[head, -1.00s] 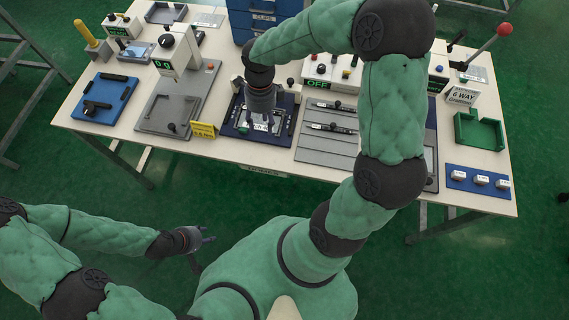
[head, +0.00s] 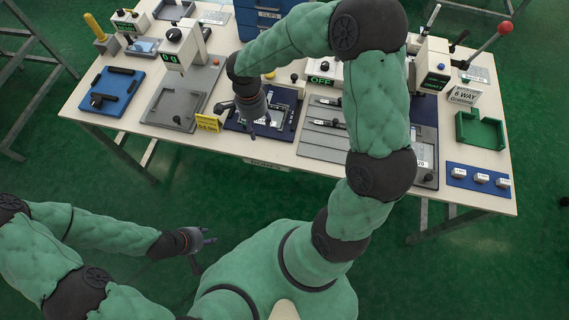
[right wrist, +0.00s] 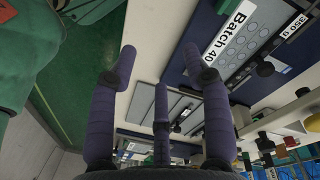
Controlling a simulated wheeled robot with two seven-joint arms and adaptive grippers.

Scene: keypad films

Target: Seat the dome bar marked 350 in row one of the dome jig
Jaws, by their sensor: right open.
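The dome jig appears to be the navy fixture (head: 288,128) at the table's middle; it also shows in the right wrist view (right wrist: 207,22). A grey plate with round domes (right wrist: 240,45) sits in it, labelled "Batch 40" at the front. A white label reading about 350 g (right wrist: 294,26) marks a bar along the far side of the plate; its exact seating I cannot tell. My right gripper (head: 252,128) is above the jig's front left part, fingers spread and empty, shown also in the right wrist view (right wrist: 158,75). My left gripper (head: 203,240) hangs off the table, fingers apart.
A grey slotted rack (head: 312,148) with dark bars lies right of the jig. A yellow sign (head: 208,122) and a grey press station (head: 172,108) stand left. A green tray (head: 481,130) and blue block holder (head: 478,180) are far right. My right arm hides part of the table.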

